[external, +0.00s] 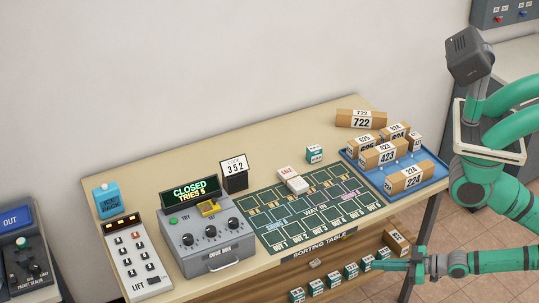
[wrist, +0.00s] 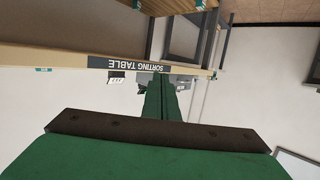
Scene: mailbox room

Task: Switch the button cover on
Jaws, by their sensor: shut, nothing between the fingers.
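The grey code box (external: 205,238) stands on the sorting table at the left, under a display reading CLOSED, TRIES 5. I cannot tell whether the yellow cover is raised or down. My gripper (external: 376,265) is shut and empty, low at the table's front right, by the lower shelf and well away from the code box. In the wrist view the shut green fingers (wrist: 162,90) point toward the upside-down SORTING TABLE label (wrist: 130,64).
A dark green sorting mat (external: 274,228) lies mid-table. A blue tray (external: 434,172) with numbered boxes is at the right. Small boxes (external: 333,281) line the lower shelf.

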